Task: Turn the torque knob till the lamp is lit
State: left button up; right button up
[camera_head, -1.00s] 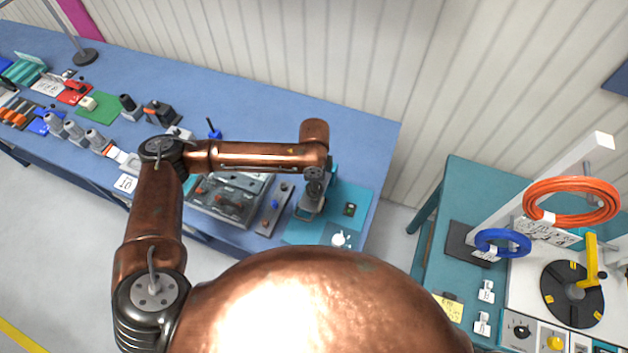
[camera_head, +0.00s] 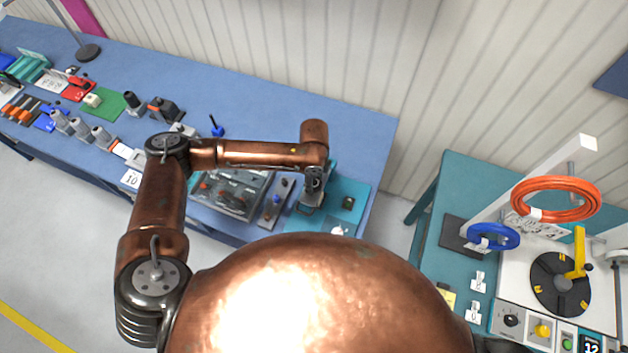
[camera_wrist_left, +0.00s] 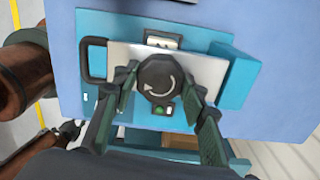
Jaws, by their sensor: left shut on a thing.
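The torque knob (camera_wrist_left: 159,79) is a dark, many-sided knob with a white curved arrow on top, in the middle of the left wrist view. It sits on a pale plate (camera_wrist_left: 205,70) on a teal base. My left gripper (camera_wrist_left: 160,84) has one finger on each side of the knob and is shut on it. In the head view my left gripper (camera_head: 312,188) is over the teal station at the blue bench's right end; the knob is hidden there. A small green spot (camera_wrist_left: 158,109) shows just below the knob; I cannot tell whether it is a lit lamp. My right gripper is not in view.
A black handle (camera_wrist_left: 90,60) stands left of the knob. A grey tray (camera_head: 232,192) and a narrow panel (camera_head: 276,203) lie beside the station. A teal table (camera_head: 425,235) with cable coils is at the right, across a floor gap.

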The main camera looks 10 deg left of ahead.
pick_arm(q)
jog(key=o, duration=1.2)
jog(key=shift+c, duration=0.2)
notch_tip(320, 180, up, 12)
jog(key=shift+d, duration=0.1)
dwell(0.3)
